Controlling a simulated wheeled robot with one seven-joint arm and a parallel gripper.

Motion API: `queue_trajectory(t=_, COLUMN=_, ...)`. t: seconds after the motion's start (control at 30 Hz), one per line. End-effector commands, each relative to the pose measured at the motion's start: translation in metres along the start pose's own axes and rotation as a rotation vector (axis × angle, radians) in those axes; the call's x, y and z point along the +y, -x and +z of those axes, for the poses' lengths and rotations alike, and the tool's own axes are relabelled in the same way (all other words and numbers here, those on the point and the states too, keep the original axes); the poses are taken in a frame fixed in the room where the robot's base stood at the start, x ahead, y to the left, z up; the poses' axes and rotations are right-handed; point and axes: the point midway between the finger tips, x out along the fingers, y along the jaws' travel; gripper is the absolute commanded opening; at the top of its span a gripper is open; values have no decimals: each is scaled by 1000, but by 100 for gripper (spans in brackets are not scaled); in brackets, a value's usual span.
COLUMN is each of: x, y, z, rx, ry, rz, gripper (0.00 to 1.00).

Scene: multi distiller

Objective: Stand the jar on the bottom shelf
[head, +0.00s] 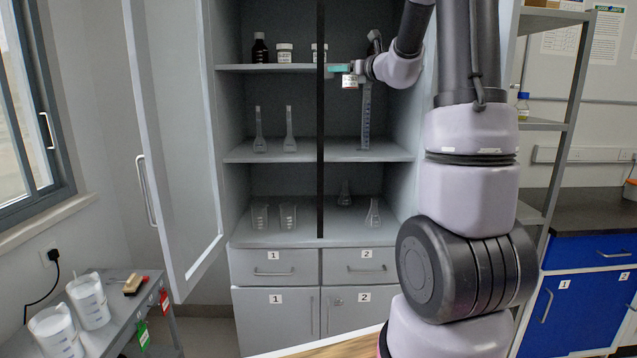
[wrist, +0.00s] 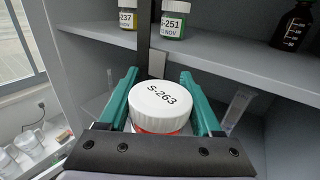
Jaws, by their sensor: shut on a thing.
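The jar (head: 349,82) is small and white, with a label. In the wrist view its white lid (wrist: 160,102) reads S-263, with a red band below. My gripper (head: 340,69) is shut on it, with teal fingers on either side of the lid in the wrist view (wrist: 158,78). The jar hangs about upright in front of the cabinet, just below top-shelf height. The bottom shelf (head: 275,238) of the open cabinet holds two beakers (head: 274,216) at left and two conical flasks (head: 373,213) at right. The shelf is well below my gripper.
A dark centre post (head: 320,130) divides the cabinet front. The glass door (head: 175,130) stands open at left. The middle shelf (head: 270,156) holds two volumetric flasks and a cylinder (head: 366,115). The top shelf (head: 262,67) holds bottles and jars. Bare bottom-shelf room shows around the glassware.

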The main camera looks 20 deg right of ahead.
Motion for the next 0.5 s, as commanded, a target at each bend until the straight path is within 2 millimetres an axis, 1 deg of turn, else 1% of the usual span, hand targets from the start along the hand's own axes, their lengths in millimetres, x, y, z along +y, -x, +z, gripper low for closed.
queue_trajectory(t=0.03, x=8, y=0, z=-32, rx=11, ry=-12, rz=-14, gripper=8)
queue_trajectory(t=0.07, x=12, y=0, z=-49, rx=13, ry=-12, rz=-24, gripper=8)
queue_trajectory(t=0.1, x=17, y=1, z=-70, rx=13, ry=-11, rz=-40, gripper=8)
queue_trajectory(t=0.17, x=25, y=2, z=-103, rx=14, ry=-12, rz=-60, gripper=8)
queue_trajectory(t=0.2, x=30, y=2, z=-124, rx=15, ry=-10, rz=-76, gripper=8)
queue_trajectory(t=0.27, x=37, y=3, z=-157, rx=15, ry=-11, rz=-98, gripper=8)
queue_trajectory(t=0.3, x=42, y=3, z=-179, rx=15, ry=-10, rz=-112, gripper=8)
queue_trajectory(t=0.4, x=53, y=4, z=-227, rx=15, ry=-7, rz=-144, gripper=8)
queue_trajectory(t=0.47, x=59, y=5, z=-252, rx=14, ry=-5, rz=-161, gripper=8)
queue_trajectory(t=0.5, x=63, y=6, z=-269, rx=15, ry=-4, rz=-174, gripper=8)
